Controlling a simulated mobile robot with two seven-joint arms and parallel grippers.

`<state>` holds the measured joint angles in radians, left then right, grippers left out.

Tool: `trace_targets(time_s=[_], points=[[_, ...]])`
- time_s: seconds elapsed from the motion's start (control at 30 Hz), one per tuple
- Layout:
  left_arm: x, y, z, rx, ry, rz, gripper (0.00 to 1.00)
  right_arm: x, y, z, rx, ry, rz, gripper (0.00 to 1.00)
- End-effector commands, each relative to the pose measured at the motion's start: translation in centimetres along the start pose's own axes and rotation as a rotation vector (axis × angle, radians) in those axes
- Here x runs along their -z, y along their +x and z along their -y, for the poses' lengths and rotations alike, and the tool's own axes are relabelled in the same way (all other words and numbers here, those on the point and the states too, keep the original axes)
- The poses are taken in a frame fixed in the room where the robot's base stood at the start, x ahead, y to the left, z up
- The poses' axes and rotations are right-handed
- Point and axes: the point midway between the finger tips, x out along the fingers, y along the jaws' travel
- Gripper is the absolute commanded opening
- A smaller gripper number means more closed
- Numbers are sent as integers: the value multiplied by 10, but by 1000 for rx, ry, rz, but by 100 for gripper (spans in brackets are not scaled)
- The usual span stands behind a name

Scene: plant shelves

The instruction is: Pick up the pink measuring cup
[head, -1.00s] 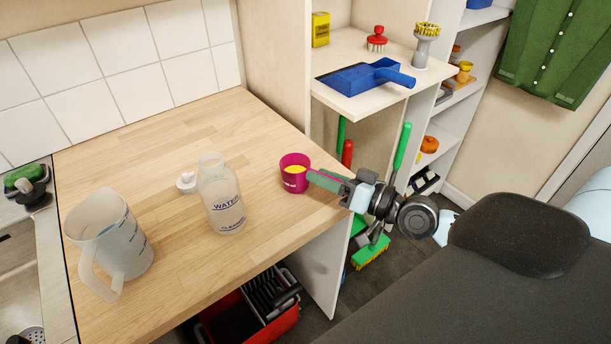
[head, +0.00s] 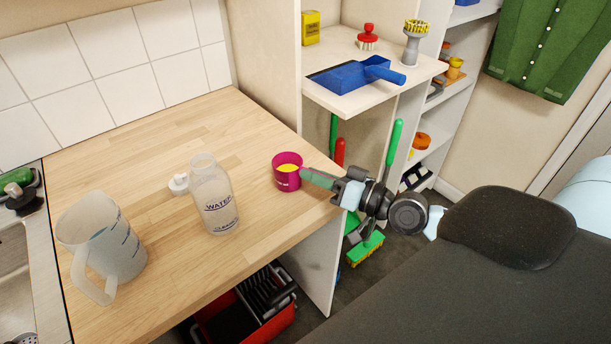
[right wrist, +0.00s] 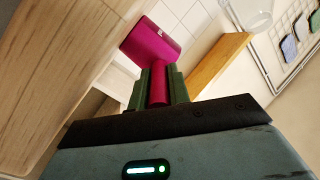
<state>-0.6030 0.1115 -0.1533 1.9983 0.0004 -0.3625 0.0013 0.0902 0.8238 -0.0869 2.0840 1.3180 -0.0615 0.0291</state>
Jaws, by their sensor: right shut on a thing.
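The pink measuring cup (head: 286,183) is upright at the right part of the wooden counter, with something yellow inside. I cannot tell for sure whether its base touches the wood. My right gripper (head: 318,178) reaches it from the right and is shut on its handle. In the right wrist view, the pink handle (right wrist: 158,84) lies between the two green fingers (right wrist: 158,76), and the cup body (right wrist: 150,42) sticks out beyond the fingertips. My left gripper is not in view.
A clear bottle (head: 214,198) stands left of the cup, with a white cap (head: 179,184) beside it. A jug (head: 103,245) stands near the sink. A shelf with a blue dustpan (head: 355,75) is behind my right gripper. The counter's back area is clear.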

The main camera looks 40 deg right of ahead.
Motion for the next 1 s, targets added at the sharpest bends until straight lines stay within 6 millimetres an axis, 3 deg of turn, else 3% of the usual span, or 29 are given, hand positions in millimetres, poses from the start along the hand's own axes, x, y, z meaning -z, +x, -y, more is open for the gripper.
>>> trace_targets(time_s=[0.27, 0.67, 1.0], points=[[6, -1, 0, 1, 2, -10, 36, 6, 0, 4, 2, 0, -3, 0], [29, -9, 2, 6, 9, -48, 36, 34, 0, 23, 5, -2, -9, 0], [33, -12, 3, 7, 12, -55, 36, 18, -29, 44, 1, 2, -1, 0]])
